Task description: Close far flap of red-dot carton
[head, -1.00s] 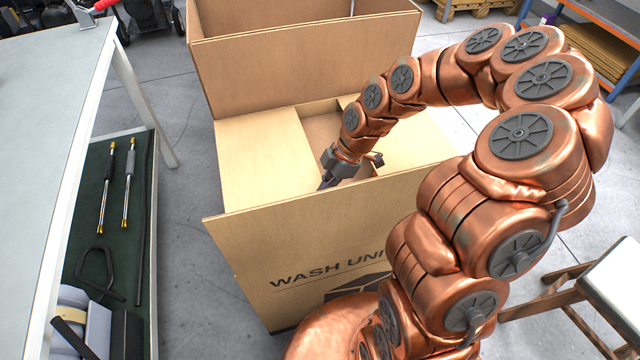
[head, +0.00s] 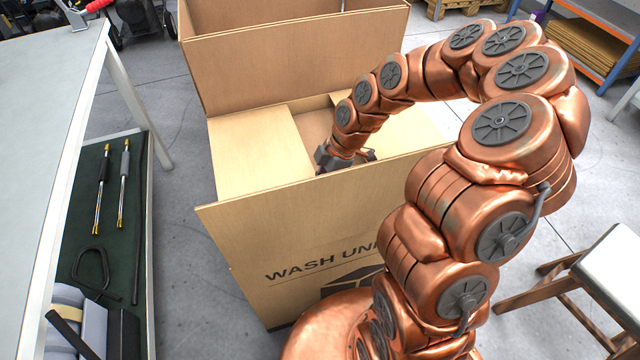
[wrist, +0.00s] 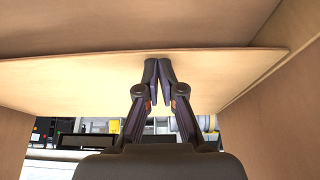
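The open carton (head: 250,235) stands in front of me with "WASH UNI…" printed on its near side; no red dot shows. A left flap (head: 255,160) lies folded inward over the opening, and a right flap (head: 405,130) is partly behind my arm. A tall upright panel (head: 290,75) rises at the carton's far edge; I cannot tell whether it is the far flap or another box. My gripper (head: 335,165) is down at the opening, its fingertips hidden behind the near panel. In the wrist view its fingers (wrist: 158,68) are together with nothing between them, against or just below a cardboard panel (wrist: 80,80).
A workbench (head: 45,120) with a lower green shelf (head: 125,260) holding tools runs along the left. A stool (head: 600,270) stands at the right. A blue-orange rack (head: 590,55) is at the back right. Grey floor is open between bench and carton.

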